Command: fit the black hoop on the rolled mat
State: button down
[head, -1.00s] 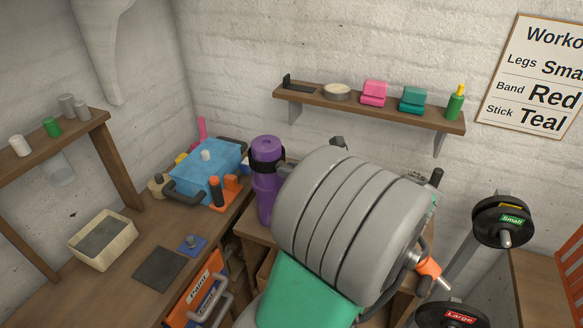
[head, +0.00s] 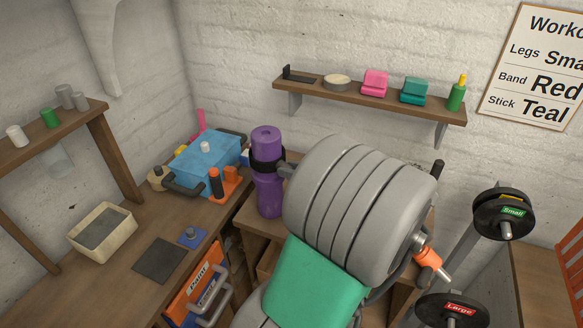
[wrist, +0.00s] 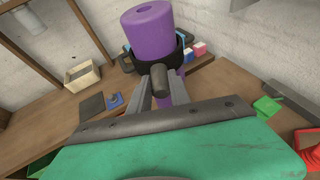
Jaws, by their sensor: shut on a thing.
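The rolled mat (head: 267,195) is purple and stands upright on the wooden bench; it also shows in the wrist view (wrist: 148,27). The black hoop (head: 266,163) is around the mat's upper part, below its top end. In the wrist view the hoop (wrist: 144,68) circles the mat, with a dark stub facing me. My gripper (wrist: 164,88) is shut on the hoop at this near side. The hoop's far side is hidden behind the mat.
A blue box (head: 206,160) and an orange stand with a dark-handled item (head: 216,184) are left of the mat. A wall shelf (head: 370,98) with small items hangs above. Weight plates (head: 503,214) are on a rack at right. A cream tray (head: 103,232) sits on the left bench.

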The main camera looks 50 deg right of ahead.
jog(key=shift+f+b, duration=0.5)
jog(key=shift+f, duration=1.25)
jog(key=c, duration=1.1)
grip_release()
jog(key=v, duration=0.7)
jog(key=shift+s+r, duration=0.15)
jog(key=shift+s, duration=0.2)
